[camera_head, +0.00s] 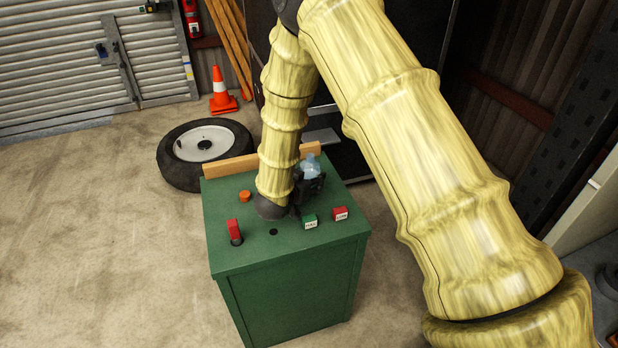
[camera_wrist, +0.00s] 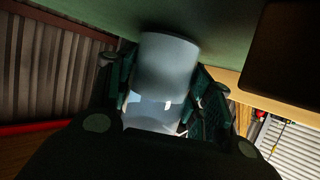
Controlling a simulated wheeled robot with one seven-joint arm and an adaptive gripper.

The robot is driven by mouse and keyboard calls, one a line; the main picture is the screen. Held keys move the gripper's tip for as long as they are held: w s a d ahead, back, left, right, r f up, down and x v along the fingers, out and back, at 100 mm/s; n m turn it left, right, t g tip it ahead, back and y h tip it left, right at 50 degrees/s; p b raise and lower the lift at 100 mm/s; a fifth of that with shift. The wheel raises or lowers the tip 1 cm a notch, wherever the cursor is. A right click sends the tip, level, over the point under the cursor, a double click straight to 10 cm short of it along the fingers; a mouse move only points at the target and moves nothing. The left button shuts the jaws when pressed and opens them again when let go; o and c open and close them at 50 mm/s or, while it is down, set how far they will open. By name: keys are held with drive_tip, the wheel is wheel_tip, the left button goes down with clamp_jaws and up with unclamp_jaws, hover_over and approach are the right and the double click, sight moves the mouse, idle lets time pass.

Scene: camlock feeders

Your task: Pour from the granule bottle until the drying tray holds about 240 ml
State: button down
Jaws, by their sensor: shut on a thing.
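My gripper (camera_head: 308,184) is over the top of the green cabinet (camera_head: 290,243), partly hidden by my arm in the head view. It is shut on a pale blue translucent bottle (camera_head: 309,165). In the wrist view the bottle (camera_wrist: 167,65) sits between the two dark fingers of my gripper (camera_wrist: 163,92), with its greyer end towards the green surface. I cannot tell its tilt, its fill level or any flow of granules. A dark brown flat shape (camera_wrist: 290,50) shows at the wrist view's upper right; I cannot tell whether it is the drying tray. No tray shows clearly in the head view.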

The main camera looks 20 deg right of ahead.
drive_tip(key=c, duration=0.5)
unclamp_jaws()
drive_tip(key=shift+c, duration=0.2)
drive_tip(key=v, duration=1.2)
drive_tip(key=shift+r, duration=0.1)
